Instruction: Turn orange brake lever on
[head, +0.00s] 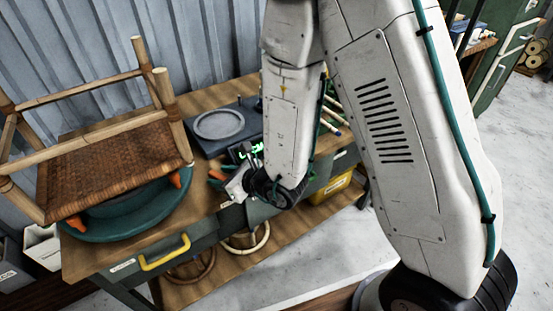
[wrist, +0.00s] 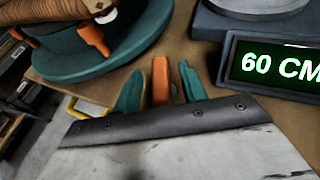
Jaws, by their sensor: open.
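My gripper (wrist: 162,90) is open, with its two teal fingertips apart, low over the table. An upright orange lever (wrist: 161,78) shows between the fingertips in the wrist view; its lower end is hidden behind my gripper, and I cannot tell whether either finger touches it. In the head view my gripper (head: 219,180) is at the table, just right of the green turntable (head: 120,222). The turntable also shows in the wrist view (wrist: 75,70), with an orange piece (wrist: 95,38) on its side. In the head view, orange pieces show on its rim (head: 76,224).
A rattan stool frame (head: 95,165) lies on the turntable. A dark device with a round plate (head: 218,125) stands behind my gripper. A display reading 60 CM (wrist: 275,64) is close on the right. A drawer with a yellow handle (head: 164,254) is at the table front.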

